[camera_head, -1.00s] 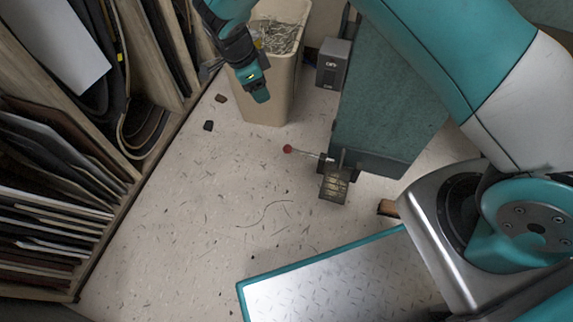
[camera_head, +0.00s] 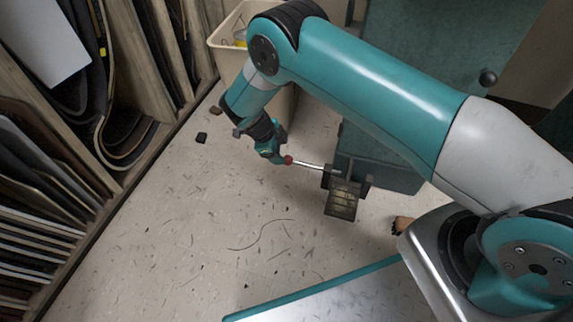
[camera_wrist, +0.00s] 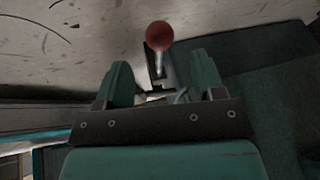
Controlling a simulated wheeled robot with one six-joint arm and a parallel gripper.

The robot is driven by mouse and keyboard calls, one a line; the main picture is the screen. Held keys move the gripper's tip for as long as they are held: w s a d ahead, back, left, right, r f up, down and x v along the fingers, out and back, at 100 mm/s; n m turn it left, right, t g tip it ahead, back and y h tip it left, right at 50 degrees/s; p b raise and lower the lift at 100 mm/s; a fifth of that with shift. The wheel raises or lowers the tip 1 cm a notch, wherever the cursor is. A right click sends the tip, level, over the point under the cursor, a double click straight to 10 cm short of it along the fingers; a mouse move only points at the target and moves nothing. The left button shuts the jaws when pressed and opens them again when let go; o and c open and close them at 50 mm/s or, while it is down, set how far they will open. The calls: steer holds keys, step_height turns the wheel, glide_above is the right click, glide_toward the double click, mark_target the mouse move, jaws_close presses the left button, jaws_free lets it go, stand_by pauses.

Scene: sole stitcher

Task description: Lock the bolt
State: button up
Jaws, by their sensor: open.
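A thin silver rod (camera_head: 308,165) with a red ball knob (camera_head: 288,160) sticks out to the left from a dark metal fitting (camera_head: 329,178) at the foot of the teal machine cabinet; I take it for the bolt handle. My gripper (camera_head: 278,155) is open and empty at the ball's left side. In the wrist view, the red ball (camera_wrist: 159,35) stands ahead of my gripper (camera_wrist: 160,72), centred between the two fingers and just past their tips. Its rod runs back toward the fitting. I cannot tell whether the fingers touch the ball.
The teal cabinet (camera_head: 392,165) stands right of the rod, with a slotted pedal-like piece (camera_head: 342,203) low at its front. A cream bin (camera_head: 225,55) is behind my arm. A rack of sheets (camera_head: 50,190) fills the left. A teal-edged metal plate (camera_head: 330,300) lies in front. The floor between is open.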

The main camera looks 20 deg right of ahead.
mark_target(286, 158)
steer(key=b+x, duration=0.2)
steer(key=x, duration=0.4)
